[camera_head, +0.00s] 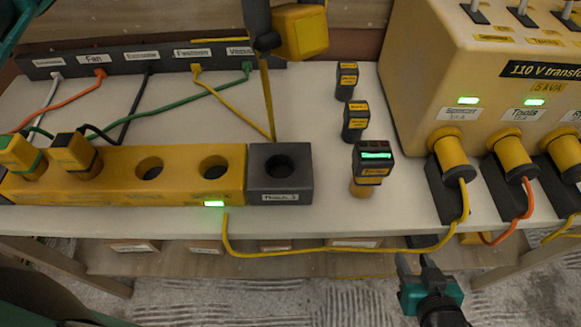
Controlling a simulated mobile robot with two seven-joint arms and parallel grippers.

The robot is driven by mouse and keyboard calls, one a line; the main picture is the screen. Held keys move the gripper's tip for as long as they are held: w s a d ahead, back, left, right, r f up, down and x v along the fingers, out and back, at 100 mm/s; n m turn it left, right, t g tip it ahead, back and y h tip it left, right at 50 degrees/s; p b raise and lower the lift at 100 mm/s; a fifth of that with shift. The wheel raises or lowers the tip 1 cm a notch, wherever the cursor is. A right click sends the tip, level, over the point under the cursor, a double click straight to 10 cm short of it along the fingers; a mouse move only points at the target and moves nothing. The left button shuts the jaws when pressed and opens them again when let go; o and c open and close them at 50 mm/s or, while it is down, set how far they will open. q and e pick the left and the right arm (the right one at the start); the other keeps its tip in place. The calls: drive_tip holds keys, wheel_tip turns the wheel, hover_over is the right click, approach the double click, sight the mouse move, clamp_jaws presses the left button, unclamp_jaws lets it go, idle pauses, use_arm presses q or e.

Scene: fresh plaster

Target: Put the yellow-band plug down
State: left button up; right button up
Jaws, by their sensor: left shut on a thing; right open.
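The yellow-band plug (300,32) is a yellow block with a dark end, held high at the top centre. A yellow cable hangs from it down to the bench, then runs to the strip's yellow outlet. My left gripper (262,38) shows only as dark fingers at the top edge, shut on the plug; most of it is out of frame. I cannot make out the band clearly. My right gripper (425,265) is open and empty, low in front of the bench edge.
A yellow socket block (120,193) holds two plugs at left and has two empty holes; a grey socket (298,187) adjoins it. Several black-and-yellow units (356,120) stand right of it. A yellow transformer (430,70) fills the right.

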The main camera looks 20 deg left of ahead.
use_arm(q)
wheel_tip(320, 180, down, 20)
drive_tip(key=shift+r, duration=0.1)
idle(0.4)
drive_tip(key=shift+f+b, duration=0.25)
drive_tip(key=shift+b, duration=0.1)
drive_tip(key=o, duration=1.1)
drive_tip(key=shift+r, duration=0.1)
drive_tip(key=shift+o, duration=0.2)
drive_tip(key=shift+r+p, duration=0.4)
drive_tip(key=shift+p, duration=0.05)
wheel_tip(320, 180, up, 12)
drive_tip(key=shift+f, duration=0.2)
